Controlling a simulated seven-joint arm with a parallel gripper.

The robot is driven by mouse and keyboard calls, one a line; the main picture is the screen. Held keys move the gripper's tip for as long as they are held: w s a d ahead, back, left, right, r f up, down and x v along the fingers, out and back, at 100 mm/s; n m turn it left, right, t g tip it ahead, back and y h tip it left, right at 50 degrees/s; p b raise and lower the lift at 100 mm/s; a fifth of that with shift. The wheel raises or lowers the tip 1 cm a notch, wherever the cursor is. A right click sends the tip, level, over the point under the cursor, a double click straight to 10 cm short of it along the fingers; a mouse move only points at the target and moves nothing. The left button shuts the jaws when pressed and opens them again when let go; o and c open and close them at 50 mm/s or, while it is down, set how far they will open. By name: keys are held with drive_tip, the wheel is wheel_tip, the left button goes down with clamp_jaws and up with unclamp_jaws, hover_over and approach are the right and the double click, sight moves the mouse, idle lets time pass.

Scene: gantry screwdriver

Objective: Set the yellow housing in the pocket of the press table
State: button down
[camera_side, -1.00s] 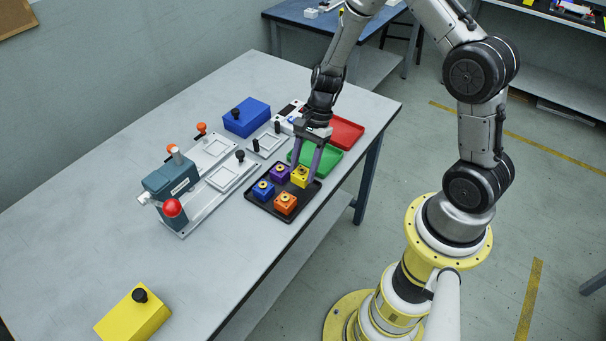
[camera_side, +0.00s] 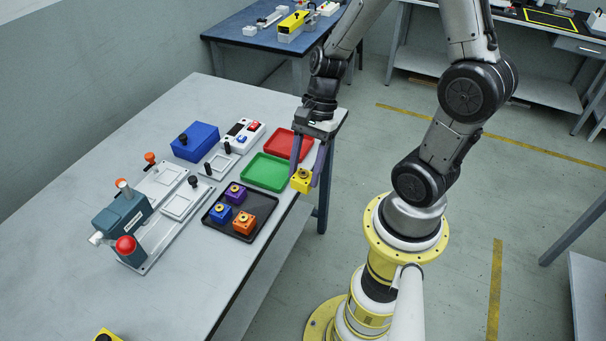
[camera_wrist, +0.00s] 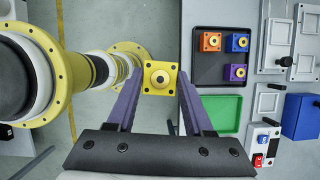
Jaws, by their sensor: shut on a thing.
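My gripper (camera_side: 309,182) is shut on the yellow housing (camera_side: 301,181), a small square block with a round boss on top. It holds the housing in the air by the table's right edge, clear of the tray. In the wrist view the housing (camera_wrist: 159,78) sits between the two purple fingertips (camera_wrist: 160,80), its top facing the camera. The teal press (camera_side: 122,216) with a red ball knob stands on the left, with pale plates bearing square frames, one nearer (camera_side: 180,207) and one farther (camera_side: 160,184). Both frames look empty. I cannot tell which is the named pocket.
The black tray (camera_side: 213,230) holds a blue (camera_side: 220,212), a purple (camera_side: 235,193) and an orange housing (camera_side: 244,222). Green (camera_side: 267,172) and red trays (camera_side: 288,145) lie behind it. A blue box (camera_side: 196,141), a small square fixture (camera_side: 221,163) and a white button box (camera_side: 243,134) stand farther back.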

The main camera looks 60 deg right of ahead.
drive_tip(key=w+r+m, duration=0.1)
drive_tip(key=w+r, duration=0.2)
drive_tip(key=w, duration=2)
drive_tip(key=w+a+f, duration=0.3)
drive_tip(key=w+a, duration=0.2)
drive_tip(key=w, duration=0.2)
drive_tip(key=shift+w+a+f+n, duration=0.3)
drive_tip(key=shift+a+f, duration=0.55)
drive_tip(key=shift+f, duration=0.85)
drive_tip(key=shift+w+a+f+n, duration=0.1)
drive_tip(key=shift+a+f+n, duration=0.25)
drive_tip(key=shift+a+f, duration=1)
drive_tip(key=shift+w+a+f+n, duration=0.15)
drive_tip(key=shift+a+f+n, duration=0.25)
drive_tip(key=shift+f, duration=1.7)
drive_tip(key=shift+f, duration=0.7)
unclamp_jaws()
